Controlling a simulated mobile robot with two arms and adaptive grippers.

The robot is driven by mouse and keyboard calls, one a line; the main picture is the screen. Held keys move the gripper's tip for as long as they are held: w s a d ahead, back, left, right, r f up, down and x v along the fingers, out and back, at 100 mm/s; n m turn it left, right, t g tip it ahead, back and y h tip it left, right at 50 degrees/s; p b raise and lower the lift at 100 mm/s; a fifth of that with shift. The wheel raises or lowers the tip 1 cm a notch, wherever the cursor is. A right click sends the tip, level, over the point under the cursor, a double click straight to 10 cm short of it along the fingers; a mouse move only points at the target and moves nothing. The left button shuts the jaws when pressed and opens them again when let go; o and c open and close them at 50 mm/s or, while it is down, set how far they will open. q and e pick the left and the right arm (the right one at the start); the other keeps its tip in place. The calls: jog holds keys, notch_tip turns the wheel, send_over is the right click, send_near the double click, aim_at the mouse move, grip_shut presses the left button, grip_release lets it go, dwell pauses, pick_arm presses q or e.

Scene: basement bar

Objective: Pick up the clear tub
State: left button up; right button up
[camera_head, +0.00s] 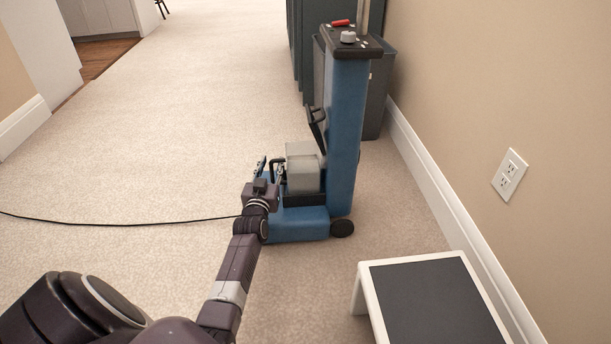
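A pale grey, box-shaped tub (303,171) sits on the low front of a blue wheeled machine (345,140). It is the only thing here that looks like the clear tub, though it looks cloudy rather than see-through. My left arm reaches forward from the bottom. My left gripper (269,168) is just left of the tub, with its dark fingers apart and nothing seen between them. Whether the right finger touches the tub's side, I cannot tell. My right gripper is out of view.
A white step stool (364,290) with a dark top stands at the lower right by the wall. Dark cabinets or bins (376,95) stand behind the blue machine. A black cable (120,222) crosses the carpet from the left. The carpet at left is otherwise clear.

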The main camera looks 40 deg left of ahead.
pick_arm(q)
jog(key=shift+r, duration=0.15)
jog(key=shift+s, duration=0.1)
grip_shut()
jog(key=shift+r, duration=0.1)
dwell(0.3)
